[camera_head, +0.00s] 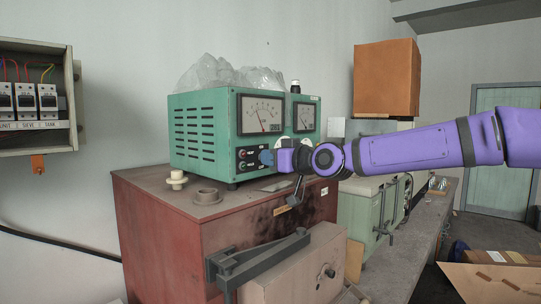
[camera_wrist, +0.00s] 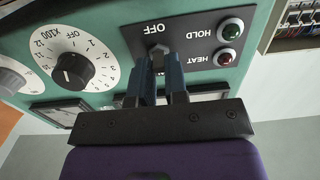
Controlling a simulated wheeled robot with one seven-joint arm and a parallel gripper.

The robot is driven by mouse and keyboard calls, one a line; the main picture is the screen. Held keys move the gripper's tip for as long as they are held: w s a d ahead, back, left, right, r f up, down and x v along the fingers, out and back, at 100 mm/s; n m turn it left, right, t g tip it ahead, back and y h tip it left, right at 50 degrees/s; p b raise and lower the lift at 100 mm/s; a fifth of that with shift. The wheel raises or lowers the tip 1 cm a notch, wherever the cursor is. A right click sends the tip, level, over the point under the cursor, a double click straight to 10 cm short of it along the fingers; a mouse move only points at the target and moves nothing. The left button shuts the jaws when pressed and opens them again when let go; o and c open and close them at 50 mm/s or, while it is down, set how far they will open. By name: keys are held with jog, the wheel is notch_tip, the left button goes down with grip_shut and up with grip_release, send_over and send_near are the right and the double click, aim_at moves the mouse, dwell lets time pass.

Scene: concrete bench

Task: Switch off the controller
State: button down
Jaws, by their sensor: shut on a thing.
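The controller (camera_head: 207,128) is a green metal box with dial meters on its front, standing on a red-brown cabinet. Its black panel (camera_wrist: 190,40) carries a toggle switch (camera_wrist: 158,50) near an OFF label that reads upside down in the wrist view. My gripper (camera_wrist: 161,72) is at this panel, its two blue fingers shut on the switch lever. The fingers hide most of the lever and the label at its other end, so I cannot tell its position. In the head view my gripper (camera_head: 267,157) reaches the controller's front from the right.
HOLD and HEAT lamps (camera_wrist: 225,58) sit beside the switch; a black rotary knob (camera_wrist: 72,71) is on its other side. The red-brown cabinet (camera_head: 150,215) has a dark clamp arm in front. An orange box (camera_head: 386,78) stands behind my arm. A breaker box (camera_head: 35,90) hangs left.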

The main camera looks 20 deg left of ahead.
jog(key=shift+f+t+y, duration=0.3)
jog(key=shift+f+y, duration=0.15)
jog(key=shift+y, duration=0.75)
jog(key=c, duration=1.1)
grip_release()
jog(key=shift+c, duration=0.2)
jog(key=shift+d, duration=0.1)
jog(key=v, duration=1)
jog(key=shift+s+d+f, duration=0.2)
jog(key=shift+s+d, duration=0.05)
jog(key=shift+f, duration=0.1)
